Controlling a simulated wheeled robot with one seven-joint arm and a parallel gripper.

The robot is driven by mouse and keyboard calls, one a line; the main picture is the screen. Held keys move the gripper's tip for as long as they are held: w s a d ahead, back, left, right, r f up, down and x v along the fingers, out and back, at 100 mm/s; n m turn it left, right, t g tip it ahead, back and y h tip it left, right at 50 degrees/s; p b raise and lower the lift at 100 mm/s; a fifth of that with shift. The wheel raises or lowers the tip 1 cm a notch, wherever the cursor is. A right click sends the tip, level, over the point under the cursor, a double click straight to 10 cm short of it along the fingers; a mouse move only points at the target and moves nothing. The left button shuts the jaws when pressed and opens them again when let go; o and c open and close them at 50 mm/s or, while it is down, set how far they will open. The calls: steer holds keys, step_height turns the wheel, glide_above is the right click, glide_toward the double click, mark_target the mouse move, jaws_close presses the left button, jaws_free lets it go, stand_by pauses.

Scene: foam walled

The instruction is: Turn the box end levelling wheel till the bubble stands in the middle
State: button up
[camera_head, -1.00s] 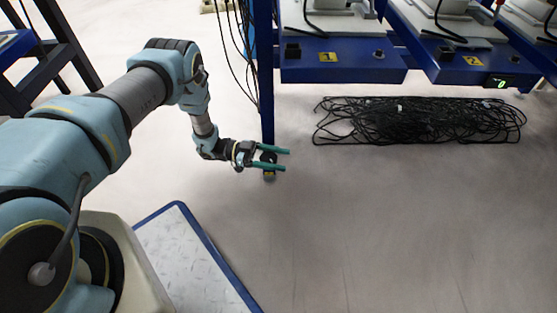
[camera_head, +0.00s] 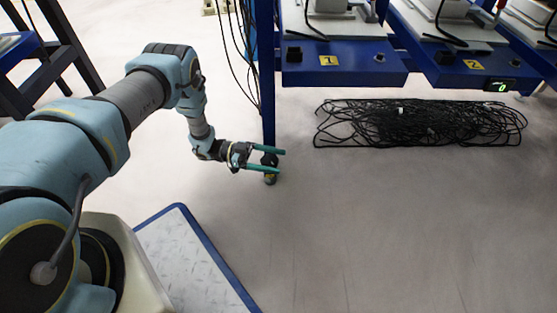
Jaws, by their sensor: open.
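A blue post (camera_head: 267,70) of the bench comes down to a small dark levelling wheel (camera_head: 269,159) with a yellowish foot (camera_head: 270,179) below it on the floor. My gripper (camera_head: 281,161) has two teal fingers pointing right, open and apart. In the picture one finger passes above the wheel's middle and the other below it. The wheel shows between them. I cannot tell whether either finger touches it. No bubble level can be made out in this view.
A tangled heap of black cable (camera_head: 420,123) lies on the floor to the right. Blue bench units with yellow labels 1 (camera_head: 329,61) and 2 (camera_head: 473,65) overhang it. A blue-edged plate (camera_head: 190,260) lies at the lower left. The front floor is clear.

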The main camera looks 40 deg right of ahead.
steer(key=p+v, duration=0.1)
steer(key=v, duration=0.8)
